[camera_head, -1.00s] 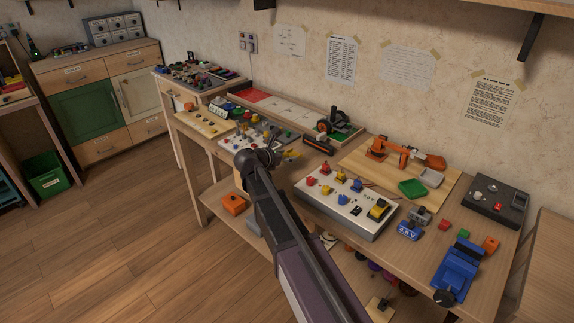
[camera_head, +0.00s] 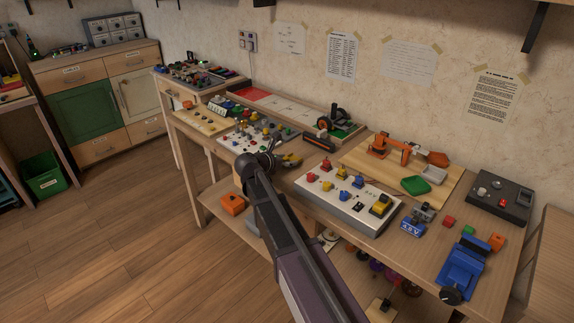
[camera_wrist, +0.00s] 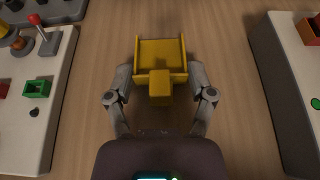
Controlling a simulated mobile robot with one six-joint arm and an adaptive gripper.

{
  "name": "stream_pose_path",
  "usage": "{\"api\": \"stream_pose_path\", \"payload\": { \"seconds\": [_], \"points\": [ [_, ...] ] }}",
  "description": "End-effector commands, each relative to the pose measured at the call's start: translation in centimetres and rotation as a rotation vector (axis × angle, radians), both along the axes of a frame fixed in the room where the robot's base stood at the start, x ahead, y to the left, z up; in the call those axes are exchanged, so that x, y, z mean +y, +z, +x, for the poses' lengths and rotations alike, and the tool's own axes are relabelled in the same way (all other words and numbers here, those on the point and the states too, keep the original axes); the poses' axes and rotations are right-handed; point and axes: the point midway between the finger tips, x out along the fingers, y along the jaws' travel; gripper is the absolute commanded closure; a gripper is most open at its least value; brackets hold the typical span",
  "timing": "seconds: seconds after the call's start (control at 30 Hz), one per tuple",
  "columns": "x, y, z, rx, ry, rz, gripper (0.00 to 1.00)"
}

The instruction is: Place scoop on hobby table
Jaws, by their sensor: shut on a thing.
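My gripper (camera_wrist: 162,76) is shut on the yellow scoop (camera_wrist: 161,50), with one grey finger against each side. In the wrist view the scoop's open tray faces away from me and its short block-like handle points toward my palm. The wooden hobby table (camera_head: 390,241) lies beneath it. In the head view my gripper (camera_head: 290,161) is over a bare strip of this table, and the scoop is mostly hidden by the fingers. I cannot tell whether the scoop touches the wood.
A white switch panel (camera_head: 345,201) stands to the right of my gripper and another white panel (camera_head: 262,138) to the left. An orange-and-black model (camera_head: 320,141) stands behind. An orange arm model (camera_head: 390,146) and a blue vise (camera_head: 462,265) are farther right.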

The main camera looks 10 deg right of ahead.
Motion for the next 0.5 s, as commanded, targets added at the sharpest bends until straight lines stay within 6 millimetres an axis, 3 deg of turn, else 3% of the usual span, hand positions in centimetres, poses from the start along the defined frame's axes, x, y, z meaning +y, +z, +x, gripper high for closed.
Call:
{"api": "stream_pose_path", "payload": {
  "seconds": [0.5],
  "points": [
    [0.04,-0.53,0.01,0.000,0.001,0.000,0.56]
  ]
}}
